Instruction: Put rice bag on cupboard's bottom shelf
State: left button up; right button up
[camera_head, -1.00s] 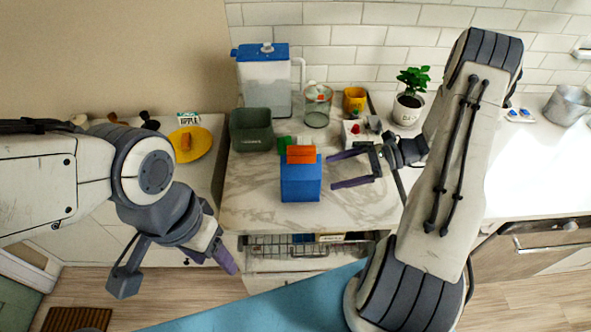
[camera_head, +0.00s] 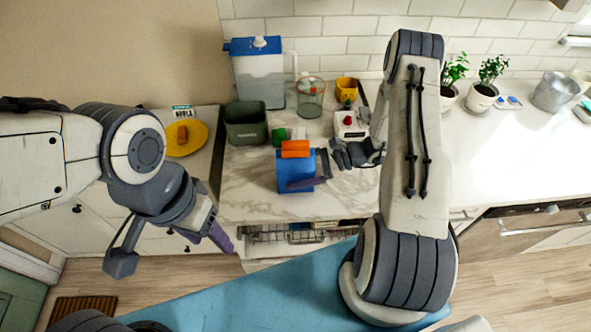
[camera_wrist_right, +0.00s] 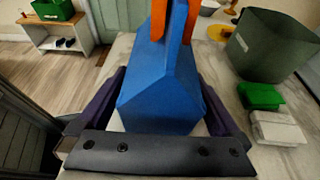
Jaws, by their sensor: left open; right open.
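A blue bag with an orange top (camera_head: 290,168), which looks like the rice bag, stands upright on the marble counter. In the right wrist view the bag (camera_wrist_right: 160,98) fills the space between my right gripper's fingers. My right gripper (camera_head: 307,172) is open, with one finger on each side of the bag; whether they touch it I cannot tell. My left gripper (camera_head: 172,250) is open and empty, low at the left in front of the counter. An open-fronted unit with a wire rack (camera_head: 275,236) sits under the counter; its lower part is hidden.
A green bin (camera_head: 246,128), a blue-lidded container (camera_head: 258,80), a glass jar (camera_head: 310,98) and a yellow mug (camera_head: 346,90) stand behind the bag. A green block (camera_head: 279,136) lies close behind it. The right counter (camera_head: 510,150) is mostly clear.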

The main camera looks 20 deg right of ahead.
grip_shut()
jog(key=shift+r, duration=0.15)
